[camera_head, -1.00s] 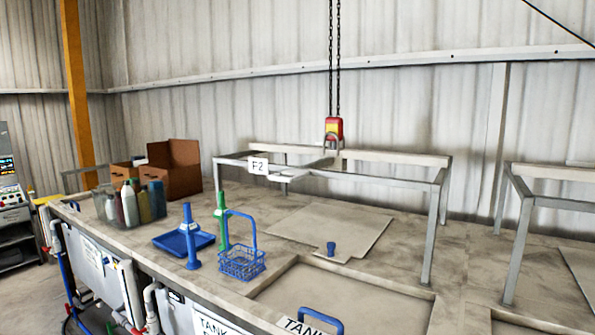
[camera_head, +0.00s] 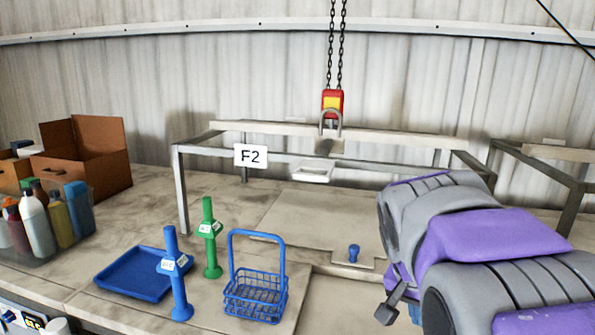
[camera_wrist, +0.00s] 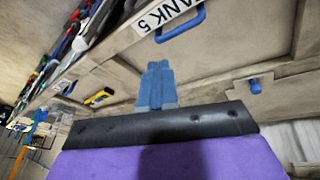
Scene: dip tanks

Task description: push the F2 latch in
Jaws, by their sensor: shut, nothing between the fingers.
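The F2 sign (camera_head: 250,155) hangs on the front bar of a grey metal frame (camera_head: 181,190) over the bench. A pale flat piece (camera_head: 313,172), which looks like the latch, sits on that bar to the right of the sign. It seems to stick out toward me; how far in it sits I cannot tell. My gripper is to the right of and below the latch, well apart from it, mostly hidden by my arm in the head view. In the wrist view my gripper's blue fingers (camera_wrist: 156,85) are together, with nothing between them. The latch does not show there.
A red and yellow hoist hook (camera_head: 332,103) hangs on chains above the frame. A blue basket (camera_head: 255,292), green post (camera_head: 208,240), blue post (camera_head: 175,275) and blue tray (camera_head: 130,276) stand in front. Bottles (camera_head: 33,220) and boxes (camera_head: 100,165) are at left.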

